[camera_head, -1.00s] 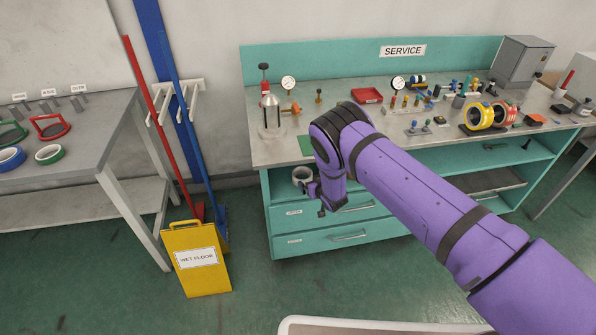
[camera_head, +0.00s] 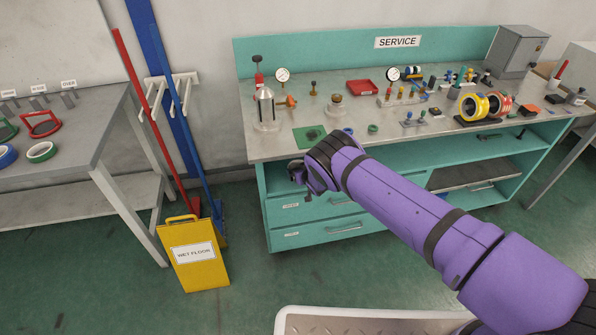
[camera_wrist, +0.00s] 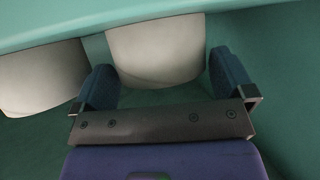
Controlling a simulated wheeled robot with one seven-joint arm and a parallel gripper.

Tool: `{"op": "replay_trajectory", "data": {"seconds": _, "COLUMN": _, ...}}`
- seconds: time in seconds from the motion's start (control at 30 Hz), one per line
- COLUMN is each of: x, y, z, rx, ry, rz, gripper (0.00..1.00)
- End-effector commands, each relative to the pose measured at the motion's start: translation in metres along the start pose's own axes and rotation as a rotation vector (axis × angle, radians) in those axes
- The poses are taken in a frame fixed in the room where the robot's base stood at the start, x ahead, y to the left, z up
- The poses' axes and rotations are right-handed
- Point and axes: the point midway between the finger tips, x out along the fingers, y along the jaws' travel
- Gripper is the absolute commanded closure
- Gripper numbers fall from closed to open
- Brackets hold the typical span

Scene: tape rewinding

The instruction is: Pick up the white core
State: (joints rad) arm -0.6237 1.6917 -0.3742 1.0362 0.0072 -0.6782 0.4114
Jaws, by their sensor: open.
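A white rounded core (camera_wrist: 155,50) shows in the wrist view, straight ahead in a teal compartment of the bench. A second white rounded shape (camera_wrist: 42,82) is to its left, with a teal divider between them. My gripper (camera_wrist: 162,66) is open, its two dark blue fingers on either side of the nearer core; I cannot tell whether they touch it. In the head view my gripper (camera_head: 303,178) is at the bench front, by the left open compartment, and the cores are hidden behind it.
A teal edge (camera_wrist: 90,22) crosses the top of the wrist view. A yellow wet floor sign (camera_head: 195,255) stands at left. Open floor lies between.

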Motion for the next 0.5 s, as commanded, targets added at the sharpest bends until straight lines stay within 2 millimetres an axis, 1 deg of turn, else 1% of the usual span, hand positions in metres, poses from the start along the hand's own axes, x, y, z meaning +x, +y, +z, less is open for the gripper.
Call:
{"op": "replay_trajectory", "data": {"seconds": 0.1, "x": 0.012, "y": 0.0, "z": 0.0, "rx": 0.0, "ry": 0.002, "rz": 0.0, "gripper": 0.0}}
{"op": "replay_trajectory", "data": {"seconds": 0.2, "x": 0.018, "y": 0.0, "z": 0.0, "rx": -0.001, "ry": 0.001, "rz": 0.0, "gripper": 0.0}}
{"op": "replay_trajectory", "data": {"seconds": 0.5, "x": 0.022, "y": 0.0, "z": 0.0, "rx": 0.0, "ry": 0.001, "rz": 0.0, "gripper": 0.0}}
